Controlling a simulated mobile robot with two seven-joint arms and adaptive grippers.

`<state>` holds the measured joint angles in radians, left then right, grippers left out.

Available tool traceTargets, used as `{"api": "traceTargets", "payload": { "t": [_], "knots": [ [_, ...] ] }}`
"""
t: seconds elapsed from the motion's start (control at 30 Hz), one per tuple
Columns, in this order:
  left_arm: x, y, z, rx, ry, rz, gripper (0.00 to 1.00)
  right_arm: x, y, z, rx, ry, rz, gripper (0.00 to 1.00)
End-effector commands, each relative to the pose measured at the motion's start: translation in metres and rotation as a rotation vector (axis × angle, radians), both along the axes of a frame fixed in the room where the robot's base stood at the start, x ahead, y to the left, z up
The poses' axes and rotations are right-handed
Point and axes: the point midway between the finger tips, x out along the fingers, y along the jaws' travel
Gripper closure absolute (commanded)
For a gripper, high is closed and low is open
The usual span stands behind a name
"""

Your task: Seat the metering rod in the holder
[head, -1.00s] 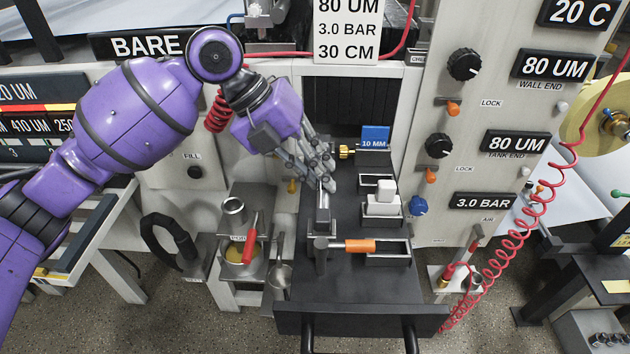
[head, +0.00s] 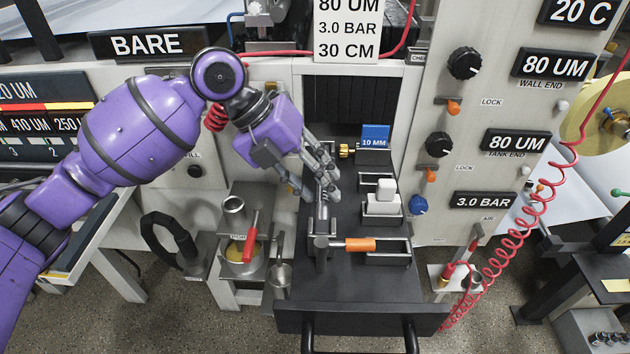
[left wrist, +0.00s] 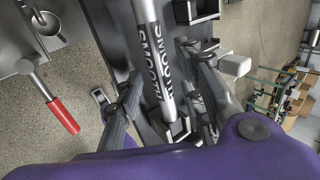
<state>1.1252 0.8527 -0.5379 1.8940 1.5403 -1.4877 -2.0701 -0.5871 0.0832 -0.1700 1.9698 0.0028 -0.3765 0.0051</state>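My left gripper (head: 325,190) is over the dark drawer tray (head: 345,290) in the head view. In the left wrist view the fingers of the same gripper (left wrist: 162,98) stand apart on either side of the rod, with gaps visible. In the head view the fingers hide much of the rod; a grey metal piece (head: 323,225) shows just below them. I cannot make out the holder for certain. My right gripper is not in view.
An orange-handled tool (head: 360,245) lies across the tray, close to the fingers. A white block (head: 384,203) and a blue "10 MM" block (head: 375,137) are to the right. A red-handled tool (head: 250,245) stands in a cup at left. The front of the tray is clear.

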Motion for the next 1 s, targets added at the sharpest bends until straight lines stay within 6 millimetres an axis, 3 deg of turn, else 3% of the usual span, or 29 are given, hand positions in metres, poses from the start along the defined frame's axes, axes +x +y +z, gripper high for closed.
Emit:
{"api": "traceTargets", "payload": {
  "t": [0.17,0.6,1.0],
  "knots": [
    [0.001,0.009,0.016,0.001,-0.002,0.002,0.65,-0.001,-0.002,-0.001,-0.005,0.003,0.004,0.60],
    [0.001,0.058,0.088,0.000,-0.001,0.002,0.65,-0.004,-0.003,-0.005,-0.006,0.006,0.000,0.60],
    [0.000,0.066,0.102,0.000,0.000,-0.001,0.65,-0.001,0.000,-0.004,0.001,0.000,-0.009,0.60]
  ]
}}
